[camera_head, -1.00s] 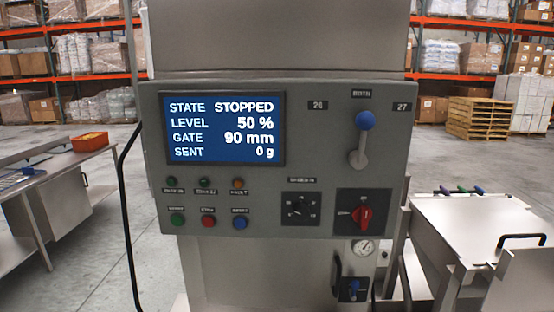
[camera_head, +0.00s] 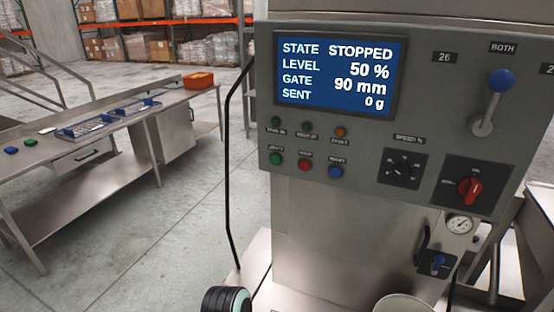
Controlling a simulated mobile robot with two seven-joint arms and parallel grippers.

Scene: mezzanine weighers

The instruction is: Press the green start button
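The green start button (camera_head: 276,159) is the left one of three larger buttons in the lower row on the grey control panel (camera_head: 350,190). A red button (camera_head: 305,165) and a blue button (camera_head: 336,172) sit to its right. Its small label is too blurred to read surely. The screen (camera_head: 337,75) reads STATE STOPPED, LEVEL 50 %, GATE 90 mm, SENT 0 g. Nothing covers the button. Neither gripper shows; only parts that look like my own arms enter at the bottom edge.
Small lamps (camera_head: 308,127) sit above the buttons. A speed dial (camera_head: 404,166), red rotary switch (camera_head: 469,187) and blue-knobbed lever (camera_head: 501,81) are to the right. A black cable (camera_head: 229,170) hangs left of the panel. A steel bench (camera_head: 110,105) stands left, with open floor between.

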